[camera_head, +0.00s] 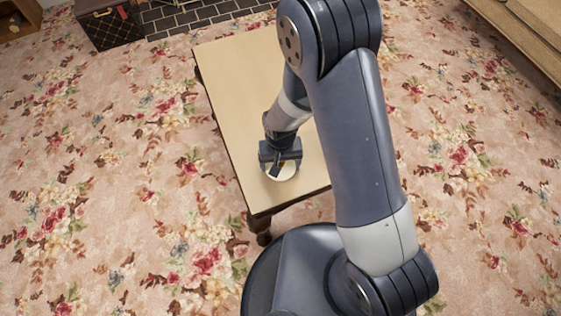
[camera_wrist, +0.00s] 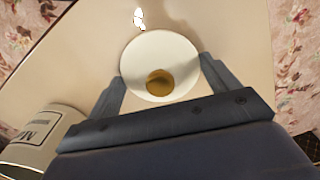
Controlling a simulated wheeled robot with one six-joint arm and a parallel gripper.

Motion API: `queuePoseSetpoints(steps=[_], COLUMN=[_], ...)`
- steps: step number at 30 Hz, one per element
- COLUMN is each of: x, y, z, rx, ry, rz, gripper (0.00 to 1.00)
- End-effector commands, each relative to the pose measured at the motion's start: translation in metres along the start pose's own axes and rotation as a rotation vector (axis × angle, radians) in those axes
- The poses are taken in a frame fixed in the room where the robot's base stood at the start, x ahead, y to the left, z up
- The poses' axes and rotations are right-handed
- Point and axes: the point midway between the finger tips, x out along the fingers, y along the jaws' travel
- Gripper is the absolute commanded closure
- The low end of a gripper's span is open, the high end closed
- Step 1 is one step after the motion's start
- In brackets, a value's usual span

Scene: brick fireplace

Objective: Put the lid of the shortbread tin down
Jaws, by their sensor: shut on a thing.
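The lid (camera_wrist: 160,52) is a round white disc with a gold-brown knob or spot at its middle. My gripper (camera_wrist: 162,72) is shut on it, with one finger at each side of its rim. In the head view the lid (camera_head: 287,172) shows as a pale disc under my gripper (camera_head: 280,168), over the near end of the table. I cannot tell whether it touches the tabletop. A white cylindrical tin (camera_wrist: 48,135) with dark lettering and a gold-coloured rim is at the lower left of the wrist view, partly cut off. I cannot make it out in the head view.
The light wooden table (camera_head: 240,80) is bare over its middle and far end. A small shiny mark (camera_wrist: 138,18) shows on the tabletop beyond the lid. Flowered carpet (camera_head: 110,190) surrounds the table.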

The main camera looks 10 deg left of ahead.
Motion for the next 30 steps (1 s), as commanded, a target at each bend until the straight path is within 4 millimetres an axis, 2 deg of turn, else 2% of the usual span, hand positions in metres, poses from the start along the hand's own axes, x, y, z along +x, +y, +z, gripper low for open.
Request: queuePoseSetpoints(steps=[4,5,11,18,22,26,30], x=[0.004,0.004,0.003,0.002,-0.006,-0.030,-0.061], y=[0.000,0.000,0.000,0.000,0.000,0.000,0.000], z=[0.000,0.000,0.000,0.000,0.000,-0.001,-0.001], rx=[0.000,0.000,0.000,0.000,0.000,0.000,0.000], ry=[0.000,0.000,-0.001,-0.001,0.001,0.004,0.005], rz=[0.000,0.000,0.000,0.000,0.000,-0.001,-0.002], gripper=[0.39,0.17,0.00,0.00,0.00,0.00,0.00])
